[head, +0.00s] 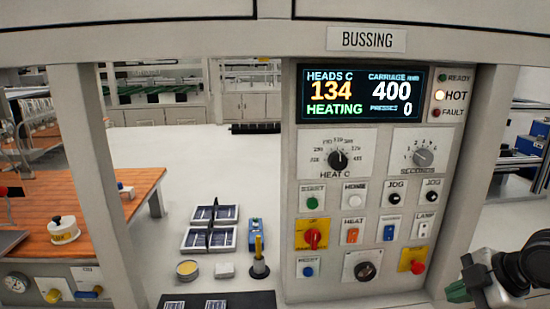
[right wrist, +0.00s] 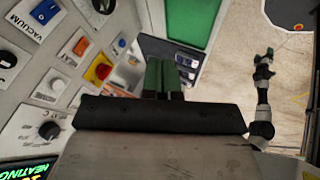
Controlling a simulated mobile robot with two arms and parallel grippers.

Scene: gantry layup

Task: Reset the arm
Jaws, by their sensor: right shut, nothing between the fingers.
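My right arm comes in at the lower right corner of the head view, with its right gripper (head: 458,291) low beside the right edge of the control panel (head: 345,220). In the right wrist view its two green fingers (right wrist: 164,77) lie together, shut and empty, with the panel's knobs and buttons behind and to the left. No left gripper shows in the head view.
The panel display (head: 362,96) reads HEATING, 134 and 400, and the HOT lamp (head: 440,95) glows. A red knob on a yellow plate (head: 413,261) is the panel part nearest my right gripper. Dark cell panels (head: 209,238) and a blue device (head: 256,232) stand left of the panel.

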